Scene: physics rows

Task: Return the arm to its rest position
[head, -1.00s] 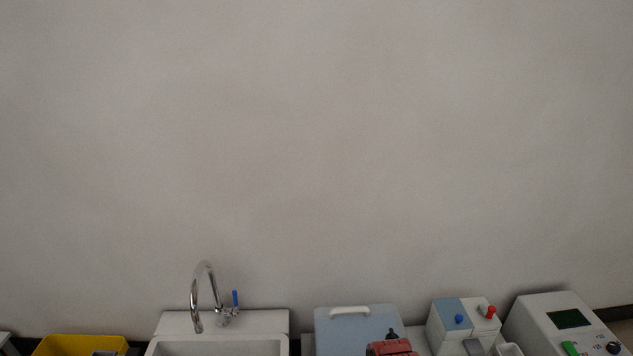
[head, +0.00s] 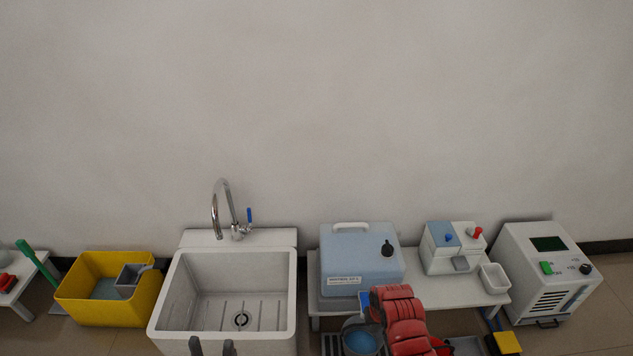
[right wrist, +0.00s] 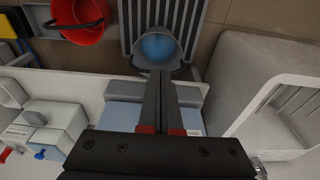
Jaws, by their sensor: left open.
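My left gripper (head: 212,347) shows only as two dark fingers at the bottom edge of the head view, apart and empty, in front of the white sink (head: 165,310). A red, segmented arm of mine (head: 404,322) reaches up from the bottom in front of the low table. My right gripper (right wrist: 159,105) is in the right wrist view, its two dark fingers side by side with nothing seen between them. Beyond their tips is a grey bucket (right wrist: 172,66) with blue inside. My right gripper's fingers cannot be made out in the head view.
A white low table (head: 484,292) carries a light-blue case (head: 350,262), a small blue-and-white device (head: 453,250) and a white cup (head: 494,277). A white machine (head: 545,270) stands right, a yellow bin (head: 135,312) left. A red bucket (right wrist: 78,22) is by the grey bucket. The wall above is bare.

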